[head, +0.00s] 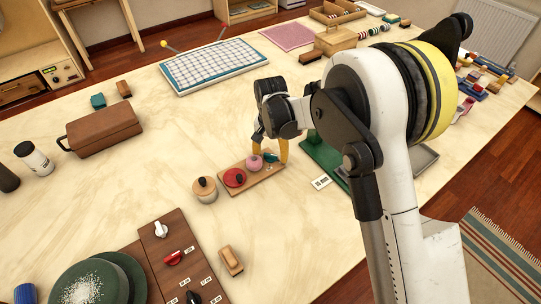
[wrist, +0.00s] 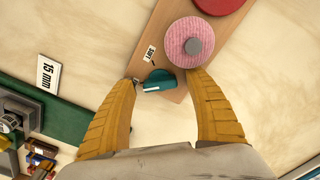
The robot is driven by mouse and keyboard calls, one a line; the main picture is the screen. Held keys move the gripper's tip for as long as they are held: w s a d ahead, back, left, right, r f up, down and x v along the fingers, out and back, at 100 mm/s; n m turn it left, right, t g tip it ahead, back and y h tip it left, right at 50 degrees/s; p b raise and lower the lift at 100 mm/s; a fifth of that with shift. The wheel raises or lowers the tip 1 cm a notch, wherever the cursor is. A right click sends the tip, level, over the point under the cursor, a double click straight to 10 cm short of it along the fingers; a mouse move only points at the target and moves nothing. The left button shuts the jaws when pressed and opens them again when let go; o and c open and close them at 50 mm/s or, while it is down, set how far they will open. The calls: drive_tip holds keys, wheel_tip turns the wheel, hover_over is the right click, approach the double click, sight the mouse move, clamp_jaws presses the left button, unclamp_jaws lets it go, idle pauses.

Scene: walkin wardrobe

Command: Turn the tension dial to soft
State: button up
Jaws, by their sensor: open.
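A small teal dial (wrist: 159,80) with a white line across it sits at the end of a wooden board (wrist: 150,25) in the wrist view. A small label reading SOFT (wrist: 149,54) lies on the board beside it, with a short dark mark. The white line runs roughly sideways, not at that label. My gripper (wrist: 163,76) is open, with its yellow fingers apart on either side of the dial. The left fingertip is close to the dial; I cannot tell if it touches. In the head view the dial (head: 270,157) shows small between the fingers (head: 271,150).
A pink disc with a grey cap (wrist: 190,43) stands beside the right fingertip, and a red disc (wrist: 220,4) lies beyond it. A 15 mm card (wrist: 47,75) and a green mat (wrist: 65,120) are at the left.

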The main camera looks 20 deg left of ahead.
drive_tip(key=c, duration=1.2)
drive_tip(key=shift+m, duration=0.3)
drive_tip(key=m, duration=1.1)
drive_tip(key=shift+m, duration=2.2)
